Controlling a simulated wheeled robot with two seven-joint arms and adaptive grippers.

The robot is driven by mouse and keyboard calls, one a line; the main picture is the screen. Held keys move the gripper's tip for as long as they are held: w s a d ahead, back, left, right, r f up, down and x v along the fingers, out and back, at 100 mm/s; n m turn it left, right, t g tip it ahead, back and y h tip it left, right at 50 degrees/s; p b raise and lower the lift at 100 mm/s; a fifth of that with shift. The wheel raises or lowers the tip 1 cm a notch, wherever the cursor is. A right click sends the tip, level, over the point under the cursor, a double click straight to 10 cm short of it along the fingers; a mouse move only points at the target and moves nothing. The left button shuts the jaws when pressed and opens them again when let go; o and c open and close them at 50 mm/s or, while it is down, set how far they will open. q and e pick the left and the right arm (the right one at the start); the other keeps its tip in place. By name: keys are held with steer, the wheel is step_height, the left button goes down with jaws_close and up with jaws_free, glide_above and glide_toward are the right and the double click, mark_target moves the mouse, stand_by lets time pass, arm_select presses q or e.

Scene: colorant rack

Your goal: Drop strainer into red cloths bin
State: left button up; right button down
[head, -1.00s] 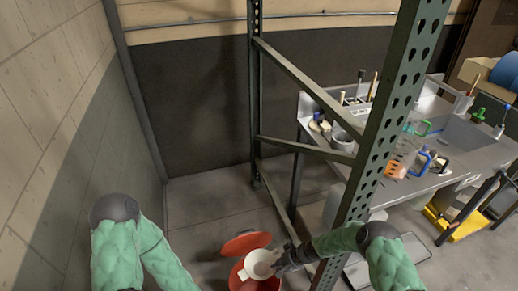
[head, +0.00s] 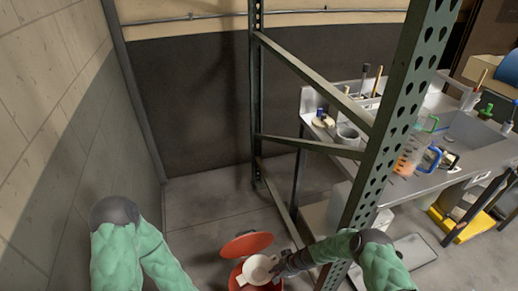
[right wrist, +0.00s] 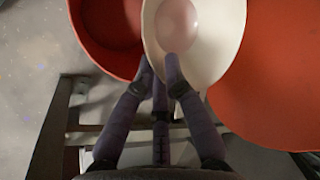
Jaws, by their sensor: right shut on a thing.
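The strainer (head: 257,269) is a cream-white bowl in the head view, over the open red cloths bin (head: 235,276). The bin's red lid (head: 246,244) is raised behind it. My right gripper (head: 279,266) reaches in from the right and is shut on the strainer's near edge. In the right wrist view, the fingers (right wrist: 160,75) meet the rim of the strainer (right wrist: 222,30), with red surfaces on both sides. I cannot tell whether the strainer touches the bin. My left arm shows at lower left, but its gripper is out of view.
A green perforated rack post (head: 398,110) and its cross braces stand right beside my right arm. A metal sink table (head: 420,185) with mugs and brushes is beyond it. A block wall (head: 50,130) is on the left. Floor behind the bin (head: 205,205) is clear.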

steer(key=c, duration=1.2)
jaws_free()
steer(key=shift+c, duration=0.2)
step_height(320, 180, up, 10)
steer(key=shift+f, duration=0.1)
steer(key=s+d+r+h+p, duration=0.1)
steer(key=s+r+p, duration=0.1)
steer(key=s, duration=0.9)
steer(key=s+d+r+g+h+p, duration=0.1)
steer(key=s+p, duration=0.4)
steer(key=s, duration=0.7)
steer(key=v, duration=0.2)
steer(key=shift+d+r, duration=0.2)
steer(key=shift+r, duration=0.05)
